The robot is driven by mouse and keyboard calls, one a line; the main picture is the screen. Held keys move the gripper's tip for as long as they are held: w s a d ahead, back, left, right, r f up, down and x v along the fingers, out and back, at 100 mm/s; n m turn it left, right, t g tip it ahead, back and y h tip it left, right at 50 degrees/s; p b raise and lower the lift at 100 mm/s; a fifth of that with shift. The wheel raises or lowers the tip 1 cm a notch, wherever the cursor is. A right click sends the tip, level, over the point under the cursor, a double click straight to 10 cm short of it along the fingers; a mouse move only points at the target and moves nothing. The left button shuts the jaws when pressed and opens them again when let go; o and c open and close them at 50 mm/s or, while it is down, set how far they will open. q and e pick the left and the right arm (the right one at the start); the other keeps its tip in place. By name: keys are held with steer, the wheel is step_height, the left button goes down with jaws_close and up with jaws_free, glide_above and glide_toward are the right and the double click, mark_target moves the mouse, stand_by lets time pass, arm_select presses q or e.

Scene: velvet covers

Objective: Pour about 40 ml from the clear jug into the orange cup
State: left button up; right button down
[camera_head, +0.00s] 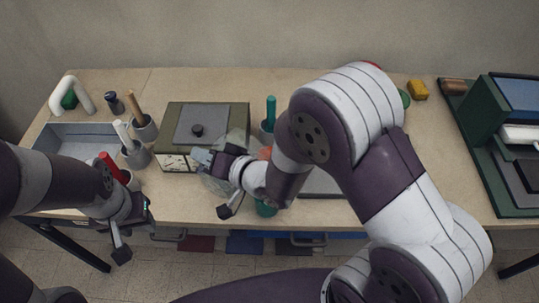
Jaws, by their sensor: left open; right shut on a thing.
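The clear jug (238,137) is a faint see-through shape in front of the green box, left of the table's middle. My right gripper (217,184) is shut on it, and the wrist hides part of it. I cannot tell its tilt or how much liquid it holds. The orange cup (265,153) shows only as a small orange patch just right of the jug, mostly hidden behind my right arm. My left gripper (124,232) is open and empty near the table's front left edge, apart from the jug.
A green box with a grey lid (177,122) stands behind the jug. A yellow block (418,90) and a green machine (480,120) are at right.

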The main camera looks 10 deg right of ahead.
steer(key=a+f+n+t+h+b, duration=0.1)
steer(key=a+f+n+h+b, duration=0.3)
steer(key=f+n, duration=0.3)
steer(key=shift+s+a+f+t+h+b, duration=0.25)
steer(key=shift+s+t+h+b, duration=0.15)
steer(key=shift+s+h, duration=0.1)
stand_by(2.7)
